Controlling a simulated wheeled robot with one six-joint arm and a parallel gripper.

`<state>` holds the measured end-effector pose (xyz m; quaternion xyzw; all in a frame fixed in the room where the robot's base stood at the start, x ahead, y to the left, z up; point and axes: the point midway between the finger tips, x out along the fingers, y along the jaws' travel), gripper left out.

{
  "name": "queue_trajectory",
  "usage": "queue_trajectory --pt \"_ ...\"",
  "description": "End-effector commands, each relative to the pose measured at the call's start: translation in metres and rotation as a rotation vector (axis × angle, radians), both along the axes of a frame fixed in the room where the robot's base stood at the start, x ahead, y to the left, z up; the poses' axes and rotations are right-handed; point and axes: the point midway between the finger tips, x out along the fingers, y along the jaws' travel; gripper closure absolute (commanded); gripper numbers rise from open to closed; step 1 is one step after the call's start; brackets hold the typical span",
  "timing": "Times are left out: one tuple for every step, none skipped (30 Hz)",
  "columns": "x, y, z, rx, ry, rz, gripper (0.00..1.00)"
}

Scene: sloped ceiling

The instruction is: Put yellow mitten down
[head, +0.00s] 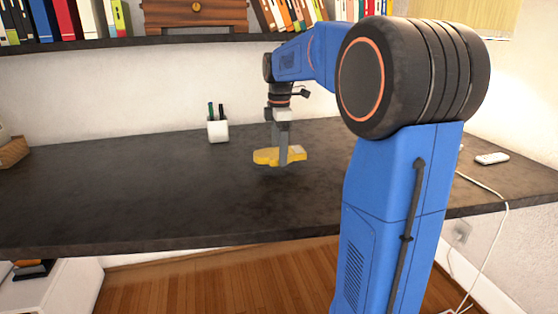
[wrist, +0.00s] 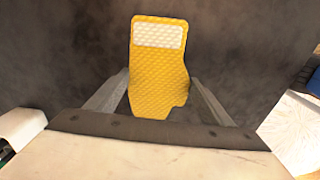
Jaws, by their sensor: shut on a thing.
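The yellow mitten (head: 266,156) is quilted with a pale cuff patch. It lies flat in the grip of my gripper (head: 283,160), low over the dark desk (head: 170,190). In the wrist view the mitten (wrist: 157,75) sits between my two fingers, cuff at the top and thumb to the right. My gripper (wrist: 158,98) is shut on it. A shadow shows close under the mitten in the head view; I cannot tell whether it touches the desk top.
A white pen cup (head: 218,131) stands left of the mitten, towards the wall. A wooden box (head: 12,152) is at the desk's far left. A small white device (head: 491,158) and a cable (head: 490,190) lie at the right. The desk's middle and left are clear.

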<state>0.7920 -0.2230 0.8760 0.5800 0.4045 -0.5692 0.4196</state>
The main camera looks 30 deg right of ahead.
Motion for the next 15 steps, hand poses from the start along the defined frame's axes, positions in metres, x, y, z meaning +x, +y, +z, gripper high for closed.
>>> queue_trajectory --pt "0.0 0.0 -0.003 0.0 0.001 0.0 0.48" --pt "0.0 0.0 -0.006 0.0 0.001 0.0 0.48" --pt "0.0 0.0 -0.01 0.0 0.001 0.0 0.48" --pt "0.0 0.0 -0.014 0.0 0.001 0.0 0.48" --pt "0.0 0.0 -0.018 0.001 0.002 0.0 0.48" --pt "0.0 0.0 -0.024 0.001 0.002 0.0 0.48" --pt "0.0 0.0 -0.027 0.0 0.001 0.0 0.48" --pt "0.0 0.0 -0.031 0.0 0.001 0.0 0.48" --pt "0.0 0.0 -0.034 0.0 0.001 0.0 0.48" --pt "0.0 0.0 -0.036 0.0 0.001 0.0 0.48" --pt "0.0 0.0 -0.037 0.0 0.0 0.0 0.48" --pt "0.0 0.0 -0.037 0.0 0.0 0.0 0.48" --pt "0.0 0.0 -0.036 0.0 -0.001 0.0 0.48" --pt "0.0 0.0 -0.036 0.0 -0.001 0.0 0.48" --pt "0.0 0.0 -0.036 0.0 -0.001 0.0 0.48"
